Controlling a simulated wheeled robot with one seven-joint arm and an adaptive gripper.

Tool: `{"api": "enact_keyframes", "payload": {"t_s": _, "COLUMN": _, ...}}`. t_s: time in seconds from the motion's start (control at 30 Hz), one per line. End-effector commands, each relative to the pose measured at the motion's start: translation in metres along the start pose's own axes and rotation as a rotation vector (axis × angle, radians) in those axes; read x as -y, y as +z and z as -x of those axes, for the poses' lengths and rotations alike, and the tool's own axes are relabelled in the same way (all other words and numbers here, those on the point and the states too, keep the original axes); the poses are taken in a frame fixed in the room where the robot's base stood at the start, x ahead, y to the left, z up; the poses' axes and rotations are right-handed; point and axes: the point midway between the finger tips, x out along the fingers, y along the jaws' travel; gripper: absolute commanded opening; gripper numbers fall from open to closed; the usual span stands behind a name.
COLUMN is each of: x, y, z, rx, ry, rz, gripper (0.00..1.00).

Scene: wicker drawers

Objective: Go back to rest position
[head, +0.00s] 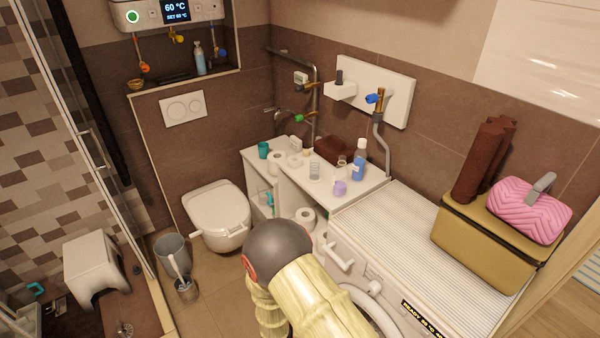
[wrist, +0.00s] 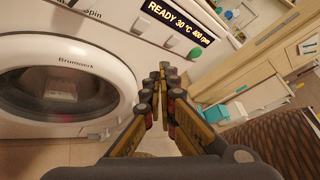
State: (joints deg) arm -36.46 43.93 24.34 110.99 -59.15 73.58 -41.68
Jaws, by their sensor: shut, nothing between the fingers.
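My gripper (wrist: 165,74) shows in the wrist view, with its two dark and yellow fingers close together and nothing between them. It is in free space in front of the washing machine (wrist: 110,55), beside the round door and below the display. In the head view my arm, with a dark round joint and pale yellow links, rises at the bottom centre in front of the washing machine. My gripper is hidden or out of frame there.
A counter (head: 322,198) with bottles and cups adjoins the machine. A tan box (head: 470,240) bears a pink bag (head: 530,208). A toilet (head: 217,213), bin (head: 173,255) and white stool (head: 95,265) stand left. A brown woven surface (wrist: 285,140) is close at right.

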Motion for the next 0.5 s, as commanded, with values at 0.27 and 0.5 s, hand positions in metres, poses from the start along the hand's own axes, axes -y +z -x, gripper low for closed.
{"api": "enact_keyframes", "payload": {"t_s": 0.27, "x": 0.064, "y": 0.009, "z": 0.029, "rx": -0.370, "ry": -0.109, "rz": -0.558, "gripper": 0.00}}
{"api": "enact_keyframes", "payload": {"t_s": 0.5, "x": 0.106, "y": 0.027, "z": 0.064, "rx": -0.681, "ry": -0.234, "rz": -1.010, "gripper": 0.00}}
